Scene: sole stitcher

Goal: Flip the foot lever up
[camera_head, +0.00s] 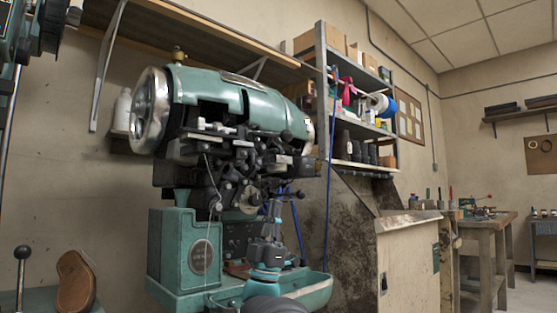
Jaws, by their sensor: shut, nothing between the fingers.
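The green sole stitcher (225,95) stands against the wall, with dark mechanism parts under its rounded top housing. I cannot clearly single out the foot lever; small dark levers and knobs (290,194) show in the lower right of the mechanism. My gripper (275,200) is raised in front of this lower part, close to these levers. It is shut and nothing shows between its fingers. It hides part of the mechanism behind it, and I cannot tell whether it touches a lever.
The machine's green base (182,262) and curved tray (308,292) lie below and around my arm. A metal shelf with boxes and spools (382,106) and a worn cabinet (408,262) stand to the right. A black-knobbed lever (22,254) is at lower left. Open floor shows at far right.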

